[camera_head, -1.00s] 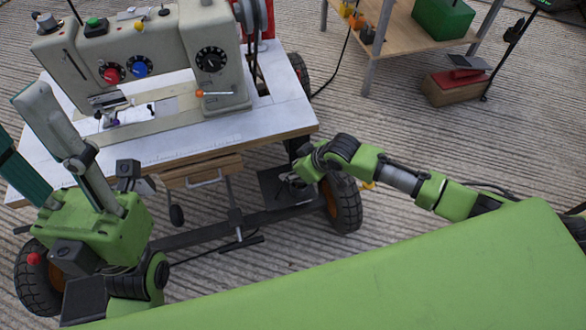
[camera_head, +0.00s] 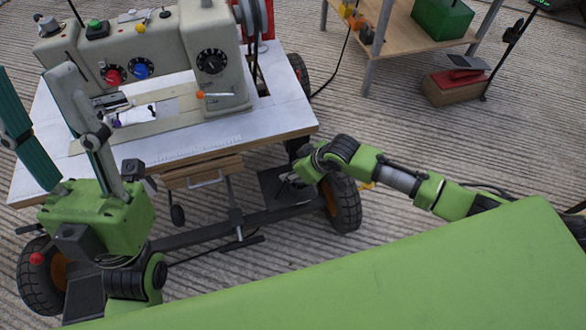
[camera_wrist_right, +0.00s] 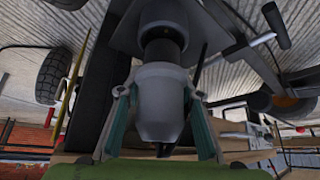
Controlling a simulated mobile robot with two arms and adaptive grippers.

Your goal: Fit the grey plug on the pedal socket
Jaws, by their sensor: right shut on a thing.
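The grey plug (camera_wrist_right: 160,95) is between the two teal-padded fingers of my right gripper (camera_wrist_right: 163,112) in the right wrist view. Its wide end meets a dark round collar (camera_wrist_right: 163,47) on a dark grey body, apparently the pedal socket; I cannot tell how deeply it is seated. In the head view my right gripper (camera_head: 292,180) is low under the table, at a dark flat pedal plate (camera_head: 275,188) beside the wheel; the plug is too small to make out there. My left gripper (camera_head: 38,85) is raised at the left, fingers apart and empty.
The sewing machine (camera_head: 180,65) stands on a white-topped wheeled table (camera_head: 215,135). A black wheel (camera_head: 345,205) is close to my right gripper. A wooden shelf table (camera_head: 400,35) and a red-topped box (camera_head: 455,90) stand at the back right.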

